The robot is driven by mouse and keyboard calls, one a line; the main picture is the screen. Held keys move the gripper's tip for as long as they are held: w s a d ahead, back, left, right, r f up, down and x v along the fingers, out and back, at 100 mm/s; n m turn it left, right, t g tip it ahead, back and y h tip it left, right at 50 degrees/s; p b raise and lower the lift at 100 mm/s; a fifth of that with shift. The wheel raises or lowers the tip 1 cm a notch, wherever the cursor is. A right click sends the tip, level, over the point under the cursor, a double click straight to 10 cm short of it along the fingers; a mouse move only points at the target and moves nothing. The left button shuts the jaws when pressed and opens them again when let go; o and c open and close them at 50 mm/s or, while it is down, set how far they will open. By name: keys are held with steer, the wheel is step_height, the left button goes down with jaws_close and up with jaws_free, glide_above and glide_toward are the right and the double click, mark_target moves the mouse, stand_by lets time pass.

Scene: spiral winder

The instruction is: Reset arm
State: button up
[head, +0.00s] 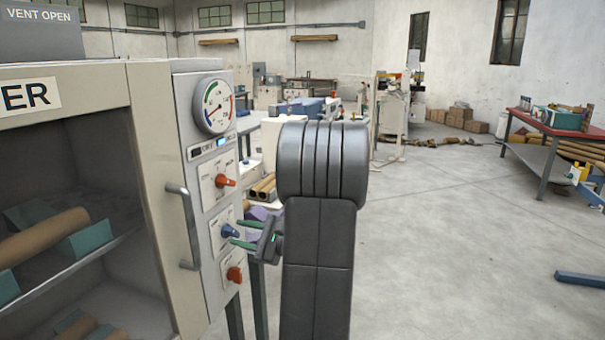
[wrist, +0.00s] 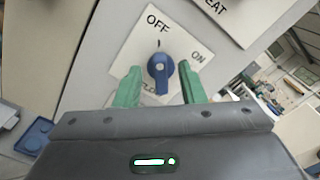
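My gripper (head: 236,237) is in front of the cabinet's control panel in the head view, at the blue knob (head: 228,230). In the wrist view my gripper (wrist: 158,86) has its two green fingers apart, one on each side of the blue knob (wrist: 160,68). A gap shows between the knob and each finger. The knob sits on a white plate (wrist: 188,40) marked OFF and ON, and its white mark points toward OFF. My dark grey arm fills the middle of the head view and does not hide the knob.
An orange-red knob (head: 225,181) is above the blue one, and another orange-red knob (head: 235,274) is below. A dial gauge (head: 217,106) tops the panel. The cabinet's door handle (head: 186,228) sticks out to the left. A red-topped table (head: 560,128) stands right; open floor lies between.

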steer(key=x, duration=0.2)
steer(key=shift+w+a, duration=0.1)
steer(key=shift+a, duration=0.3)
steer(key=shift+d, duration=0.1)
